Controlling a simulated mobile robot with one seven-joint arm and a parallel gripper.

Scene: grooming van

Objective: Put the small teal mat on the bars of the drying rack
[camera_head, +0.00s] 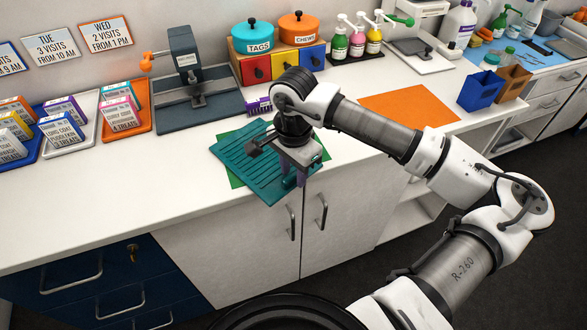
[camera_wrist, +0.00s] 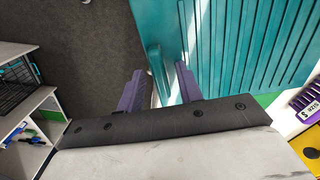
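The teal mat (camera_head: 255,160), a ribbed slab, lies on a green sheet (camera_head: 236,180) near the counter's front edge, and its front corner seems to reach past that edge. In the wrist view the mat (camera_wrist: 235,45) fills the upper right, with a narrow raised teal strip (camera_wrist: 158,72) along its near side. My gripper (camera_head: 302,178) points down at the mat's front right side. In the wrist view its purple fingers (camera_wrist: 161,84) are apart, one on each side of the strip, with gaps showing. I cannot make out a drying rack in either view.
A grey press-like tool (camera_head: 190,75) stands behind the mat, and a purple comb (camera_head: 259,105) lies beyond it. An orange sheet (camera_head: 405,107) lies to the right. Trays of boxes (camera_head: 70,128) stand at left. The counter left of the mat is clear.

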